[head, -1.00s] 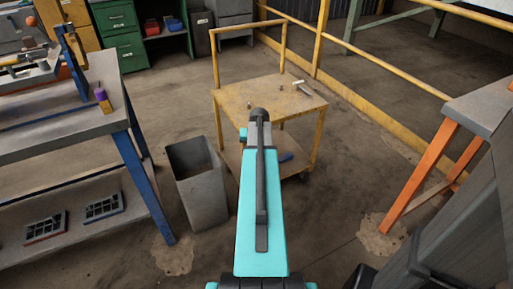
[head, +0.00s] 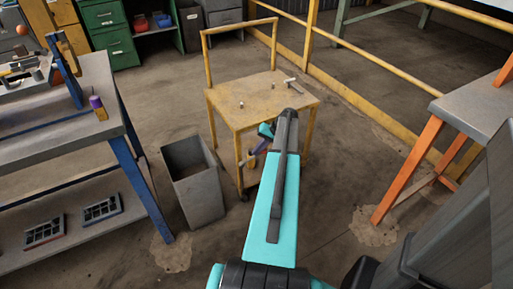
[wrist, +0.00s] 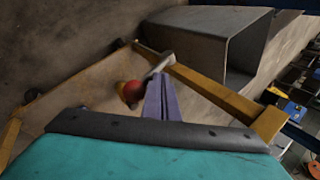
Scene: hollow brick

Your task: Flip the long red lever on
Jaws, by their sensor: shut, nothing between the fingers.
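In the wrist view, my gripper (wrist: 160,98) shows as purple fingers, closed together and empty. A red ball-shaped knob (wrist: 131,91) is just left of the fingers; I cannot tell whether they touch. A pale metal rod (wrist: 160,66) runs behind the fingertips, near the yellow frame. No complete long red lever is clear; the knob may be its end, and its on or off position cannot be told. In the head view, my gripper (head: 251,160) is low at the front of the yellow cart (head: 262,97), partly hidden by my forearm.
A grey open bin (head: 193,182) stands left of the cart and also shows in the wrist view (wrist: 215,45). A grey bench (head: 85,95) is at left; an orange-legged table (head: 472,108) is at right. A small hammer (head: 293,86) lies on the cart top.

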